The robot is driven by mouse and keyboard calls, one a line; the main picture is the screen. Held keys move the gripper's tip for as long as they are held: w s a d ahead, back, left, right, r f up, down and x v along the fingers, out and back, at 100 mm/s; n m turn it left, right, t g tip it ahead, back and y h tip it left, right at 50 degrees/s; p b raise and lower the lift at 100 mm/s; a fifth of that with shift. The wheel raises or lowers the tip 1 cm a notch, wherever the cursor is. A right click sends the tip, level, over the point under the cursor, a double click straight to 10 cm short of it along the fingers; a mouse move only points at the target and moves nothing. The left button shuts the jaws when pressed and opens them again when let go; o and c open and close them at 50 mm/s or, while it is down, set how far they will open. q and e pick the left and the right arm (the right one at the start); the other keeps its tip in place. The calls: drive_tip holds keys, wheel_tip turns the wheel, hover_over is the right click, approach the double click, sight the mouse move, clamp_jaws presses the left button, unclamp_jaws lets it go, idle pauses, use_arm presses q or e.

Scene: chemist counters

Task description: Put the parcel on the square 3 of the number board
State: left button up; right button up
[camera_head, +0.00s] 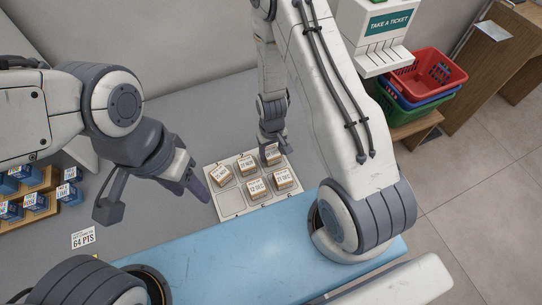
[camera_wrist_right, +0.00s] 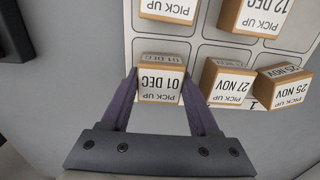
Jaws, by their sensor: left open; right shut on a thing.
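My right gripper (camera_head: 271,147) is shut on the parcel marked 01 DEC (camera_wrist_right: 160,84), with one purple finger on each side in the right wrist view (camera_wrist_right: 160,98). This parcel (camera_head: 273,158) is at the far right square of the white number board (camera_head: 231,203). I cannot tell whether it rests on the board or hangs just above, and its square's number is hidden. Beside it sits the 27 NOV parcel (camera_head: 246,166), then the 25 NOV parcel (camera_head: 222,177), turned askew. My left gripper (camera_head: 152,200) is open and empty, left of the board.
Parcels 12 DEC (camera_head: 258,189) and 21 DEC (camera_head: 284,181) fill the near row's middle and right squares; its left square is empty. Blue boxes stand on a wooden rack (camera_head: 44,205) at left. A 64 PTS card (camera_head: 83,238) lies nearby. Baskets (camera_head: 430,75) are stacked at right.

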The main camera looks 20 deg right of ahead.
use_arm(q)
drive_tip(key=shift+f, duration=0.2)
use_arm(e)
drive_tip(key=shift+f, duration=0.2)
use_arm(q)
drive_tip(key=shift+f, duration=0.1)
use_arm(e)
drive_tip(key=shift+f, duration=0.1)
drive_tip(key=shift+f, duration=0.2)
drive_tip(key=o, duration=1.4)
drive_tip(key=shift+r, duration=0.1)
drive_tip(key=shift+o, duration=0.2)
drive_tip(key=shift+r, duration=0.1)
